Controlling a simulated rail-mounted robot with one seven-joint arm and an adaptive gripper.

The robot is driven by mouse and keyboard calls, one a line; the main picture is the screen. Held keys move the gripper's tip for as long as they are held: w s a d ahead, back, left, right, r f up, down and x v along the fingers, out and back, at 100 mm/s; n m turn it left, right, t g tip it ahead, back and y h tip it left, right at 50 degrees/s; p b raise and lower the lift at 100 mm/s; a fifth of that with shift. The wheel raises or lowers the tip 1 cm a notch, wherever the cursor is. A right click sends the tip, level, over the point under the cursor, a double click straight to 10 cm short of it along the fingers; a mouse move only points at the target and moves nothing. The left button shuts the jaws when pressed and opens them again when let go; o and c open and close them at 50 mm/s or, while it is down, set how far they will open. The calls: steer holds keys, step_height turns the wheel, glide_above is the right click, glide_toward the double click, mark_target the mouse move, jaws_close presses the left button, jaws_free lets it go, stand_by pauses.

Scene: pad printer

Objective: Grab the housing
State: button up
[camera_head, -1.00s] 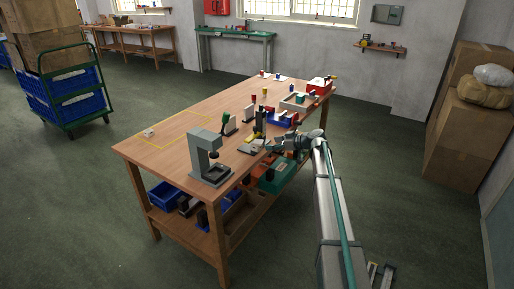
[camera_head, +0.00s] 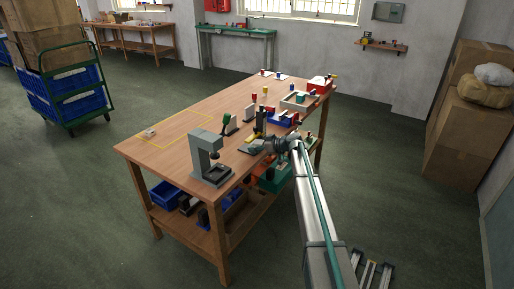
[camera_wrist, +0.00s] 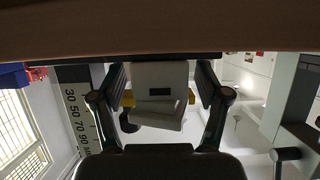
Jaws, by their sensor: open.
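In the wrist view a light grey block (camera_wrist: 158,76) with a dark slot, which looks like the housing, shows between the two fingers of my gripper (camera_wrist: 161,92). The fingers are open, one on each side of it. I cannot tell whether they touch it. Yellow parts show on both sides of the block. In the head view my gripper (camera_head: 257,146) is low over the right edge of the wooden table (camera_head: 180,135). The gripper hides whatever lies there.
A grey pad-printer-like machine (camera_head: 207,158) stands at the table's near corner. A small pale item (camera_head: 150,132) lies by a yellow outline at left, where the tabletop is mostly clear.

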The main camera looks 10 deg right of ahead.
steer(key=c, duration=1.1)
